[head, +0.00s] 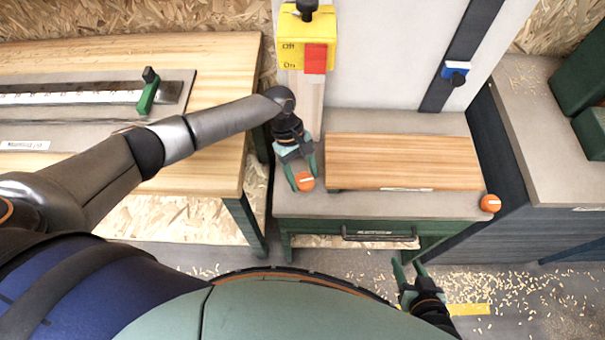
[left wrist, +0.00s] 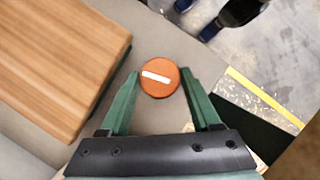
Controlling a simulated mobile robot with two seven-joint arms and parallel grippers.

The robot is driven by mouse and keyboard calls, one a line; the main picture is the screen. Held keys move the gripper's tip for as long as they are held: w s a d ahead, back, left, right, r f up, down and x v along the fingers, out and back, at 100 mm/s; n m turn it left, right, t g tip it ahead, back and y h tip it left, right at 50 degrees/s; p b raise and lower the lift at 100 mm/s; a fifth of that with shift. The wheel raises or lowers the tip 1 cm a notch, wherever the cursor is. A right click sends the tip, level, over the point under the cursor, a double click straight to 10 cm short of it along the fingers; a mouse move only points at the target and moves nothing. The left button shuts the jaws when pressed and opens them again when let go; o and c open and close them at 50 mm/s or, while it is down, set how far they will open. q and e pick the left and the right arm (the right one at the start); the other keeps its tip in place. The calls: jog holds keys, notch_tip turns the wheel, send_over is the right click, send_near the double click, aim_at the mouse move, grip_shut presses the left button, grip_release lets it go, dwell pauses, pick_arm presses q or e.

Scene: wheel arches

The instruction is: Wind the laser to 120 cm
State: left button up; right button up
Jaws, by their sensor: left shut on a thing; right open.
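My left gripper (head: 303,178) is shut on an orange round knob (head: 305,182) with a white mark, at the front left of the grey bench top. In the left wrist view the knob (left wrist: 160,78) sits between the two green fingertips. A second orange knob (head: 490,203) is at the bench's front right corner. A blue device (head: 455,72) with a black knob sits on a dark upright rail (head: 463,45) on the pale panel; I cannot tell whether it is the laser. My right gripper (head: 408,272) is open and empty, low in front of the bench. No distance reading is legible.
A wooden board (head: 400,160) lies on the bench top between the knobs. A yellow Off/On box (head: 293,32) with a red flap stands behind my left gripper. The left table holds a metal rule (head: 70,95) with a green slider (head: 148,93). Wood chips litter the floor at right.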

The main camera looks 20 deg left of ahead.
pick_arm(q)
jog(key=m+y, duration=0.1)
jog(key=m, duration=0.2)
jog(key=m+g+y, duration=0.1)
jog(key=m, duration=0.2)
jog(key=shift+d, duration=0.2)
jog(key=m, duration=0.2)
jog(key=m+y, duration=0.1)
jog(key=m, duration=0.1)
jog(key=shift+d+g+y+b, duration=0.1)
jog(key=shift+g+y+b, duration=0.2)
jog(key=shift+g+b, duration=0.1)
jog(key=m+y, duration=0.1)
jog(key=m, duration=0.2)
jog(key=shift+m, duration=0.4)
jog(key=m+y, duration=0.1)
jog(key=m, duration=0.2)
jog(key=m+t+y+p, duration=0.1)
jog(key=m, duration=0.2)
jog(key=shift+d+y, duration=0.2)
jog(key=shift+y, duration=0.1)
jog(key=m+t, duration=0.1)
jog(key=m, duration=0.2)
jog(key=m+t+y, duration=0.1)
jog(key=m, duration=0.3)
jog(key=shift+s+t, duration=0.15)
jog(key=shift+t, duration=0.25)
jog(key=o, duration=1.4)
jog(key=shift+d+r, duration=0.1)
